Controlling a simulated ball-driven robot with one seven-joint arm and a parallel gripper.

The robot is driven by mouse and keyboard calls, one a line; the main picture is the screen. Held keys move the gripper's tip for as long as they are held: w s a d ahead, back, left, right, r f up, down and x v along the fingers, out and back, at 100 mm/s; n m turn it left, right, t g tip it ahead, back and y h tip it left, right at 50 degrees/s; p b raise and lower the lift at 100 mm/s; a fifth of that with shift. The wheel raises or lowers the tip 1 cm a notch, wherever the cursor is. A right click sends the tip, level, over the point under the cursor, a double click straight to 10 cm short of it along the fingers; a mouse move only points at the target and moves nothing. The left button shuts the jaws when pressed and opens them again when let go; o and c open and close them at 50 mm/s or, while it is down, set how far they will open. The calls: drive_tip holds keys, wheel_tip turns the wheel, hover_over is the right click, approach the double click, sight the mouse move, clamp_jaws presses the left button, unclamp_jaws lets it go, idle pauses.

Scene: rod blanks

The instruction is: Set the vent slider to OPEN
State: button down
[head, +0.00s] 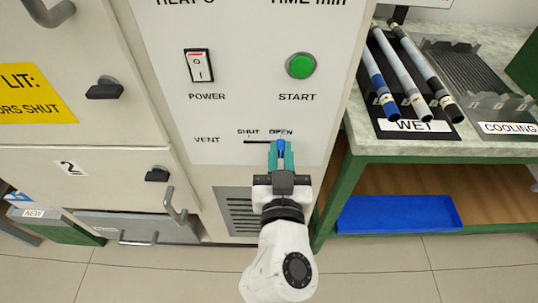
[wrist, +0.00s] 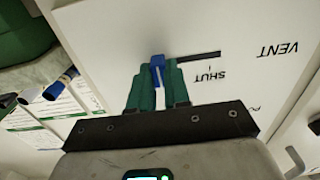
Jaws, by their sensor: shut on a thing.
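The vent slider's blue knob (head: 281,147) stands at the right end of its dark slot (head: 256,142), beneath the OPEN label (head: 280,132). My gripper (head: 281,155) has its green fingers shut on the knob, one on each side. In the wrist view, which is turned over, the blue knob (wrist: 157,63) sits between the fingertips at the slot's left end. The empty slot (wrist: 200,55) runs away to the right, past the SHUT label (wrist: 207,76). The OPEN label is hidden by my gripper in that view.
The POWER switch (head: 198,66) and green START button (head: 300,65) are above on the panel. At the right, a green-framed bench (head: 480,148) holds a WET rack with rods and a COOLING rack (head: 478,75). Cabinet handles (head: 176,206) project at lower left.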

drive_tip(key=shift+d, duration=0.2)
drive_tip(key=c, duration=1.1)
unclamp_jaws()
drive_tip(key=shift+d, duration=0.1)
drive_tip(key=s, duration=0.7)
drive_tip(key=s+b, duration=0.1)
drive_tip(key=s, duration=0.2)
drive_tip(key=shift+s+a, duration=0.25)
drive_tip(key=shift+s, duration=0.15)
